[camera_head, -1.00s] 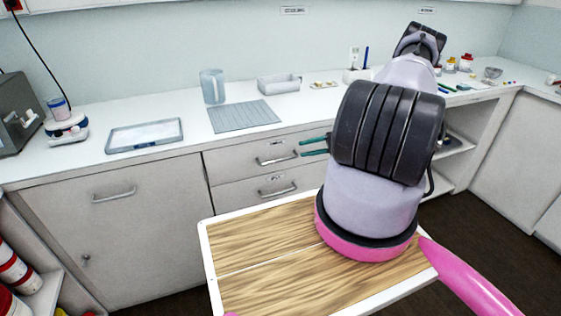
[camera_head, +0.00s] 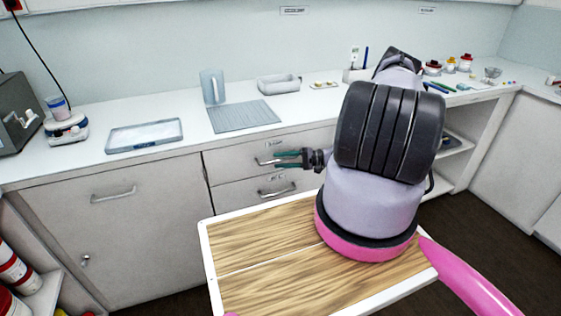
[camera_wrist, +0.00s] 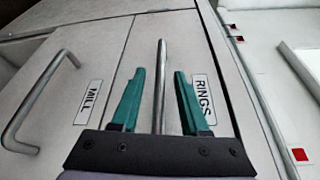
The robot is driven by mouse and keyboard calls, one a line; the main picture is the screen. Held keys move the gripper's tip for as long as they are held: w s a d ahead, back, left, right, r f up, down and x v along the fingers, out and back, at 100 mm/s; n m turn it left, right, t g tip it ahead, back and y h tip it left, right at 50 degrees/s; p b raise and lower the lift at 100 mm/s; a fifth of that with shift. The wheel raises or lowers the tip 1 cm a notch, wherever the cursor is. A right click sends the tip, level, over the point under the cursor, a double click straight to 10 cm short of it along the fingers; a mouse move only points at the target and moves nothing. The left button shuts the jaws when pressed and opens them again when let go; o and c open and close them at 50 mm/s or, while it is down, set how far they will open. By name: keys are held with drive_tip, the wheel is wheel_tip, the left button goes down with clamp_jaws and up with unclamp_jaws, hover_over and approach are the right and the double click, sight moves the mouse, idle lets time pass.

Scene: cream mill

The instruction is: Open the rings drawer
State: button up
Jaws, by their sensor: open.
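The rings drawer (camera_head: 230,162) is the upper of two drawers under the counter, and its front looks flush with the cabinet. Its "RINGS" label (camera_wrist: 203,98) is readable in the wrist view. Its bar handle (camera_wrist: 161,60) runs between my two teal fingers. My gripper (camera_wrist: 160,74) is open, with a finger on each side of the handle and visible gaps to it. In the head view my gripper (camera_head: 278,159) is in front of the upper drawer and covers part of the handle (camera_head: 261,161).
The mill drawer (camera_head: 230,195) with its own handle (camera_wrist: 35,105) lies just below. My wood-topped tray is in front of the drawers. The counter (camera_head: 190,150) above holds a jug (camera_head: 212,88), a grey mat (camera_head: 242,116) and a shallow tray (camera_head: 145,136).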

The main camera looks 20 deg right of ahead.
drive_tip(key=shift+w+a, duration=0.1)
drive_tip(key=shift+a, duration=0.15)
clamp_jaws()
idle(1.4)
